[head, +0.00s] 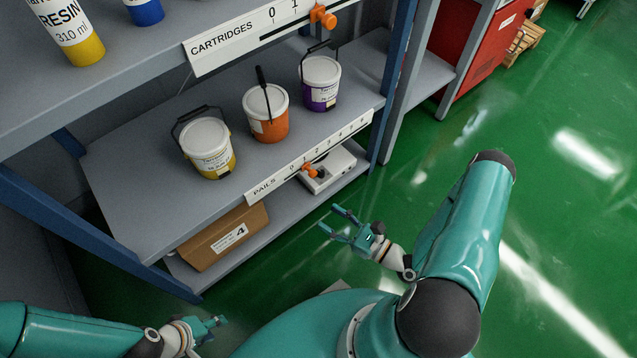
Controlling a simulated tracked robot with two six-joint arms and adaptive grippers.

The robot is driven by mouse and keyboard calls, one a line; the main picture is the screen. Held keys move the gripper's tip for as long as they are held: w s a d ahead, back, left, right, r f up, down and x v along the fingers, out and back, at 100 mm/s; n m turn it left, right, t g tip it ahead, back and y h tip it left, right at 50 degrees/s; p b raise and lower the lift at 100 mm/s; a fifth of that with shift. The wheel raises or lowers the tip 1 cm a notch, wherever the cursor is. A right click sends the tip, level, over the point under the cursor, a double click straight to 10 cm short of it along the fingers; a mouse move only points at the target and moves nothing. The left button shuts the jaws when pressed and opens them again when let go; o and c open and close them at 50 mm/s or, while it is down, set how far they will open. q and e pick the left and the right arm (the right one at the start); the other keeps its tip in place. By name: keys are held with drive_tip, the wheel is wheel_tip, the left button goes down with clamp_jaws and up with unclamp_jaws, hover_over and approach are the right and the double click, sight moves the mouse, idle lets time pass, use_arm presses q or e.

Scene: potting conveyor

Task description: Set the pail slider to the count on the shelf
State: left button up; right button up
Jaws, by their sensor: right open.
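Three pails stand on the middle shelf (140,190): a yellow one (222,166), an orange one (271,129) and a purple one (321,95), all with white lids. The PAILS scale strip (263,187) runs along the shelf's front edge. Its orange slider knob (311,171) sits near the low end, by about the 1; the small digits are hard to read exactly. My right gripper (331,220) is open and empty, in front of and below the strip, apart from the knob. My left gripper (220,321) is low at bottom left, away from the shelf; its finger gap is unclear.
The upper shelf holds a yellow-based resin cartridge (80,41), a blue one (147,12) and a CARTRIDGES strip (222,50) with its own orange knob (324,17). Below are a cardboard box (222,238) marked 4 and a white device (333,171).

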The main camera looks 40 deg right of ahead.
sight(315, 175)
drive_tip(key=d+f+m+t+h, duration=0.1)
drive_tip(key=d+f+m+h, duration=0.2)
drive_tip(key=d+h, duration=0.25)
use_arm(q)
wheel_tip(315, 175, down, 4)
drive_tip(key=b, duration=0.2)
drive_tip(key=shift+d+r+b, duration=0.1)
drive_tip(key=shift+d+b, duration=0.05)
drive_tip(key=shift+b, duration=0.25)
use_arm(e)
drive_tip(key=shift+y, duration=0.45)
drive_tip(key=w, duration=1.5)
drive_tip(key=shift+w+a+r, duration=0.25)
drive_tip(key=shift+w+a, duration=0.1)
drive_tip(key=shift+w, duration=0.05)
clamp_jaws()
